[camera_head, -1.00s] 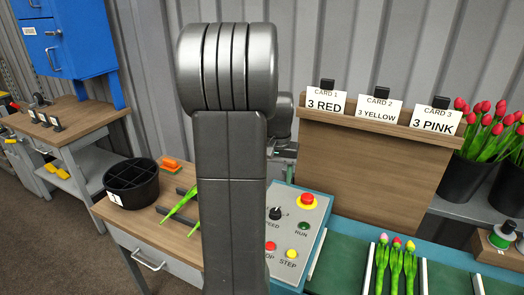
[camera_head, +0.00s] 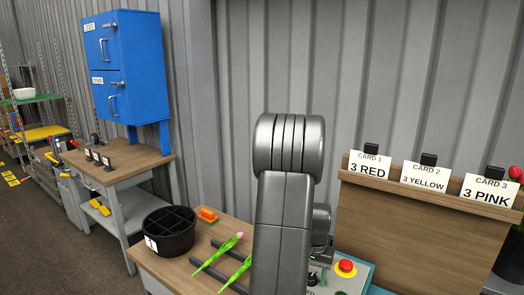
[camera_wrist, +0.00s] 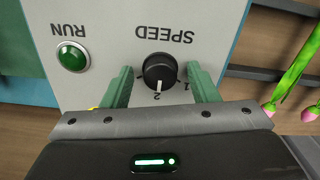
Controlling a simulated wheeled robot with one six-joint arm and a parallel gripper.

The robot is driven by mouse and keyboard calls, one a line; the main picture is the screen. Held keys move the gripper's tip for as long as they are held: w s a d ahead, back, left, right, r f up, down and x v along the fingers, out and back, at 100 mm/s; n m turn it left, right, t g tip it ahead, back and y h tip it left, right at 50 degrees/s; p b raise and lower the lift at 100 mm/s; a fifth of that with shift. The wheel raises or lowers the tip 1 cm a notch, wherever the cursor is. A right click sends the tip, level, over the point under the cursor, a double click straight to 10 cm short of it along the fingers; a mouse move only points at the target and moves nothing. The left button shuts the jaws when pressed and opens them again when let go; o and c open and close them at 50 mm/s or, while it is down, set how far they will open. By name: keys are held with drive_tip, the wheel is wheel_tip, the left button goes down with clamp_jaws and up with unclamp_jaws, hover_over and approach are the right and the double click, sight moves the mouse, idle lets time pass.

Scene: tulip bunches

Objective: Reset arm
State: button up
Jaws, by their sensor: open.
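My gripper (camera_wrist: 160,67) shows in the wrist view with its two green fingers apart and empty. The black SPEED knob (camera_wrist: 159,71) appears between the fingertips, its white mark toward 2. I cannot tell the depth between fingers and knob, and I see no contact. My arm (camera_head: 283,215) stands in the middle of the head view, and the gripper is hidden there behind it. The control panel (camera_head: 353,282) is partly hidden by the arm, with a red button (camera_head: 345,267) on it. The green RUN button (camera_wrist: 73,56) lies left of the knob in the wrist view.
Two tulips (camera_head: 220,247) lie by dark rails on the wooden table, left of my arm. A divided black pot (camera_head: 169,232) and an orange item (camera_head: 207,214) are near. The card board (camera_head: 400,232) stands right. A blue cabinet (camera_head: 126,65) stands back left.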

drive_tip(key=shift+r, duration=0.1)
wheel_tip(320, 180, up, 14)
wheel_tip(320, 180, down, 14)
drive_tip(key=shift+f, duration=0.2)
drive_tip(key=shift+r+n, duration=0.15)
drive_tip(key=shift+n, duration=0.25)
drive_tip(key=n+p, duration=0.2)
drive_tip(key=n, duration=0.2)
drive_tip(key=shift+d+r+n, duration=0.1)
drive_tip(key=shift+n, duration=0.3)
drive_tip(key=n+p, duration=0.3)
drive_tip(key=n, duration=0.3)
drive_tip(key=shift+p, duration=0.4)
drive_tip(key=shift+w+d+r+n, duration=0.1)
drive_tip(key=shift+r+n, duration=0.2)
drive_tip(key=shift+r, duration=0.1)
drive_tip(key=shift+r+b, duration=0.65)
drive_tip(key=shift+r, duration=2.65)
drive_tip(key=shift+r, duration=0.1)
